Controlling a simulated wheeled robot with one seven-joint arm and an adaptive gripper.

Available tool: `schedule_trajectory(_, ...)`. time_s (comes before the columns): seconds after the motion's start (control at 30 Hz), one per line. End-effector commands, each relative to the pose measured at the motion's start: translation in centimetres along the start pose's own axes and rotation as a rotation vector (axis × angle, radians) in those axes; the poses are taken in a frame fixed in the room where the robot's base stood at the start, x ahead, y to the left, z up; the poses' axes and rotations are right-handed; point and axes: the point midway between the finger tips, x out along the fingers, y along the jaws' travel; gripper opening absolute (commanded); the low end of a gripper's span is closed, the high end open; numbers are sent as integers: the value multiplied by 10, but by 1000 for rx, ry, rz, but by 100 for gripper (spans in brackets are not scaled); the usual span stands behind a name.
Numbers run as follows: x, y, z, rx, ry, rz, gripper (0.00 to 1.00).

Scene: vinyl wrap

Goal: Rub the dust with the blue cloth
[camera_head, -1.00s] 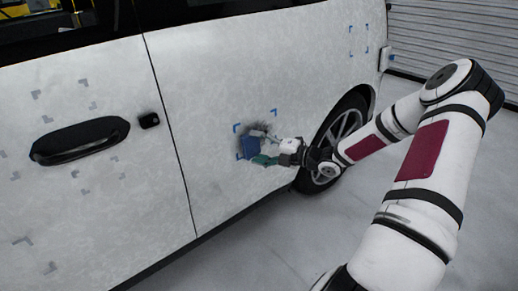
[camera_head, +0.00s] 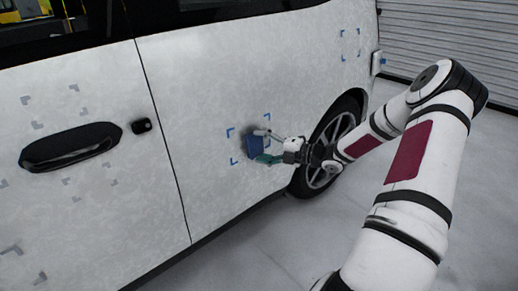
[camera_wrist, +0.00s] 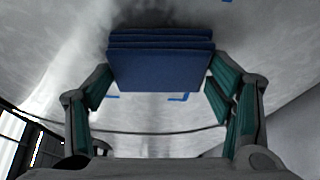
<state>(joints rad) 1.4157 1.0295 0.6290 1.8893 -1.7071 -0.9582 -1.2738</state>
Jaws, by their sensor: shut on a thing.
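The blue cloth (camera_head: 255,148) is a folded block held at the side of the white car body (camera_head: 210,90). My gripper (camera_head: 266,146) is shut on the cloth. In the wrist view the cloth (camera_wrist: 160,66) sits between the two green-lined fingers, with its far face toward the panel. A dark dust patch (camera_head: 249,133) shows at the cloth's upper left edge, inside blue corner marks. In the wrist view dark smudging shows just beyond the cloth. The cloth covers part of the patch, and I cannot tell whether it touches the panel.
The rear wheel (camera_head: 328,140) is just right of my gripper. More blue corner marks (camera_head: 350,45) are at upper right. Grey floor is open below.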

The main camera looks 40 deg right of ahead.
Motion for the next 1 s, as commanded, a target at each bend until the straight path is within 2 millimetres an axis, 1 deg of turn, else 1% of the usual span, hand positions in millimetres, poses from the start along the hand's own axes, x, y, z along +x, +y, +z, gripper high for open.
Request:
schedule_trajectory(0.4,-10,-3,31,-2,-1,0,52)
schedule_trajectory(0.67,-12,-3,39,-2,-1,0,52)
schedule_trajectory(1.0,-24,-6,63,-3,-2,-1,52)
